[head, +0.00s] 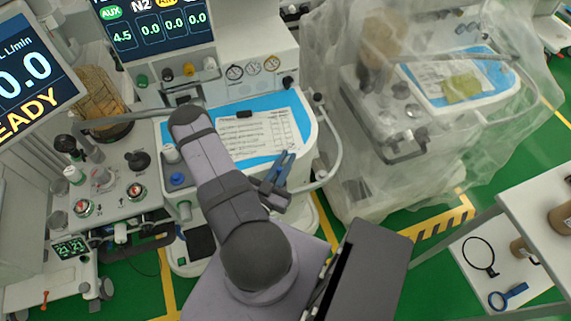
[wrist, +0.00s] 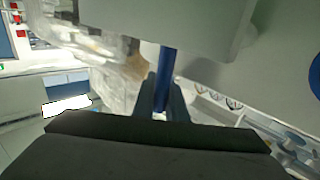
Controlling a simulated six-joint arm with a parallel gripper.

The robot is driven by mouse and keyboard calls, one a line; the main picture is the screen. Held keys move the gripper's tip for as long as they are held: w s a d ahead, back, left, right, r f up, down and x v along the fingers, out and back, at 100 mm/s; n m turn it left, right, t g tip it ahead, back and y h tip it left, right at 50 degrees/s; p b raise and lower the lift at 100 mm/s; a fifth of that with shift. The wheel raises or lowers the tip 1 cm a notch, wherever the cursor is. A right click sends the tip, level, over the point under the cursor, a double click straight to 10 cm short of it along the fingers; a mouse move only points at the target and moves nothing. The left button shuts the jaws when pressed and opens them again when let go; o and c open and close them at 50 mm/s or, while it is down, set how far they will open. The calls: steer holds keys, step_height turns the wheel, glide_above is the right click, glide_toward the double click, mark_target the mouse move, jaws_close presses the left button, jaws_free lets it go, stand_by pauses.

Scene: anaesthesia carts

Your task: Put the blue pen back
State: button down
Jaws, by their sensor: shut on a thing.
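The blue pen (wrist: 167,65) stands between the dark fingers of my gripper (wrist: 163,95) in the wrist view, its blue shaft reaching up past the fingertips. In the head view my gripper (head: 276,180) is at the front right edge of the near cart, above floor level, with the blue pen (head: 284,163) at its tip, small and partly hidden by the fingers. The gripper is shut on the pen. Below the fingers, the lower end of the pen is hidden in the wrist view.
The near cart has a blue top (head: 214,122) with a paper sheet (head: 262,138) and a black clip. A plastic-covered cart (head: 420,120) stands to the right. A white shelf unit (head: 520,180) at the far right holds a blue magnifier (head: 508,296) and brown jars.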

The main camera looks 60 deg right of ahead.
steer(key=shift+f, duration=0.1)
steer(key=shift+f, duration=0.15)
steer(key=c, duration=1.8)
jaws_free()
steer(key=shift+o, duration=0.2)
steer(key=shift+w+a, duration=0.1)
steer(key=shift+a, duration=1.05)
steer(key=a, duration=0.9)
steer(key=shift+a+r+p, duration=0.25)
steer(key=shift+a+p, duration=0.05)
steer(key=shift+p, duration=0.15)
